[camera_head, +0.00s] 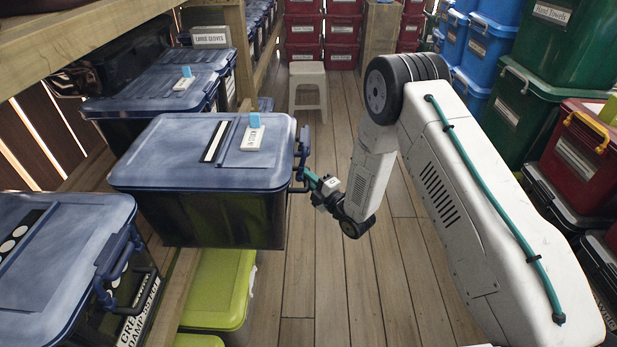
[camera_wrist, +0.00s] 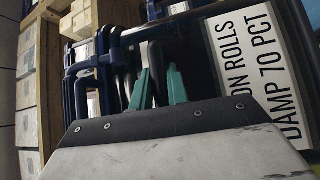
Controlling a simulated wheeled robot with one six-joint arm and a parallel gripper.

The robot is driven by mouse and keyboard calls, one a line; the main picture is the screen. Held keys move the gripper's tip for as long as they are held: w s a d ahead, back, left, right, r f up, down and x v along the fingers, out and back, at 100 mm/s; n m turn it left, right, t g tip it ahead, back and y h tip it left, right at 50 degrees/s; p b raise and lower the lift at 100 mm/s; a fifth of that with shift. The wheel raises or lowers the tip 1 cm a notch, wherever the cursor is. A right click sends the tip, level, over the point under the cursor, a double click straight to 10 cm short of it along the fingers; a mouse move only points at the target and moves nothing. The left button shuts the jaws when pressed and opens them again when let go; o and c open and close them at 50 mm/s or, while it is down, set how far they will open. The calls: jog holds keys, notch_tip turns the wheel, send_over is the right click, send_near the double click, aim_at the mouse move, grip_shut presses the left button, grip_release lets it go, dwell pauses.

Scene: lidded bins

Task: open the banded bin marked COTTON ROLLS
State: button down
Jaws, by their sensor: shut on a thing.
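The bin marked COTTON ROLLS (camera_head: 215,213) is dark with a blue lid (camera_head: 165,150), which lies shut. The lid has a black-and-white band, a small white tag and a blue clip. In the wrist view, its front label (camera_wrist: 258,72) reads "ON ROLLS" and "DAMP 70 PCT", its start cut off. My gripper (camera_head: 313,178) is at the bin's right-hand face, beside the blue latch (camera_head: 301,158). In the wrist view, the teal fingers (camera_wrist: 160,88) are closed around a dark part of the latch; its exact shape is partly hidden.
A similar blue-lidded bin (camera_head: 55,270) stands nearer at left, and others (camera_head: 150,95) stand behind. A lime-green bin (camera_head: 215,290) sits below. Stacked green, red and blue bins line the right side. The plank floor (camera_head: 330,270) between is clear, with a stool (camera_head: 308,72) farther back.

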jog(key=c, duration=1.4)
grip_release()
jog(key=shift+d, duration=0.1)
jog(key=shift+o, duration=0.2)
jog(key=v, duration=0.7)
jog(key=shift+s+d, duration=0.25)
jog(key=shift+s, duration=0.05)
